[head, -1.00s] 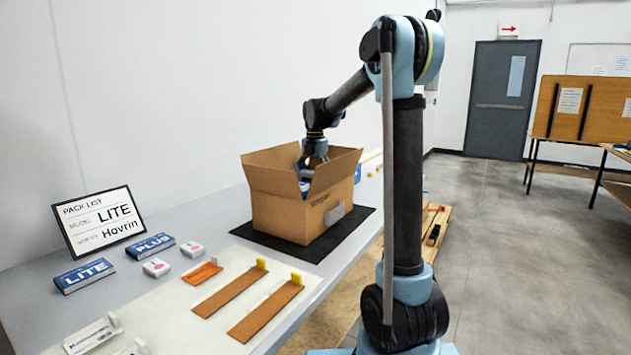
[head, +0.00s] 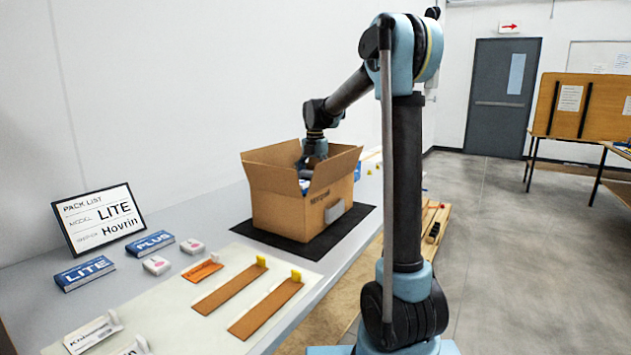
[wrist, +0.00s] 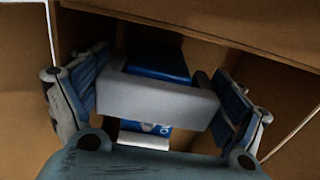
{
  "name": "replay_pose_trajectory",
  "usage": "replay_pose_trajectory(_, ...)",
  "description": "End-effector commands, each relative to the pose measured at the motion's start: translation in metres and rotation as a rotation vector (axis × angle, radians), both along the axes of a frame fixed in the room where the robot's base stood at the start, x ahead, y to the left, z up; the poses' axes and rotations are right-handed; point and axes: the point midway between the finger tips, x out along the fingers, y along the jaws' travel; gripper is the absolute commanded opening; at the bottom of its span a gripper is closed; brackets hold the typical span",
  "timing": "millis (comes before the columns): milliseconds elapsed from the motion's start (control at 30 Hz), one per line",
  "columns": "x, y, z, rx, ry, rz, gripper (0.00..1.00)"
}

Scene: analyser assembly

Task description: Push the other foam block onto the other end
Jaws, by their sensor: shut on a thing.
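The open cardboard box (head: 283,210) stands on a black mat, its flaps spread. My gripper (head: 313,160) reaches down into it from above. In the wrist view my gripper (wrist: 158,100) is shut on a grey foam block (wrist: 160,97), one finger at each side. A blue unit (wrist: 157,62) shows beyond the block, and a blue and white part (wrist: 145,132) shows on its near side. The block appears to lie across the unit; I cannot tell how far it is seated. The other foam block is not clearly visible.
The box walls (wrist: 270,40) are close around my fingers. On the bench are a pack list sign (head: 98,218) reading LITE, blue LITE (head: 85,273) and PLUS (head: 150,244) boxes, small white boxes and brown strips (head: 265,310). The black mat (head: 350,225) has bare room at the right.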

Motion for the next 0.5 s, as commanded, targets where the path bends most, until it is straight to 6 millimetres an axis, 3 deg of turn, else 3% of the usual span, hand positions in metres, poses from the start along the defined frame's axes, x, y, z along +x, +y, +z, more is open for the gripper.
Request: replay_pose_trajectory(500, 0.0003, 0.0007, -0.0050, 0.001, -0.001, 0.001, 0.73)
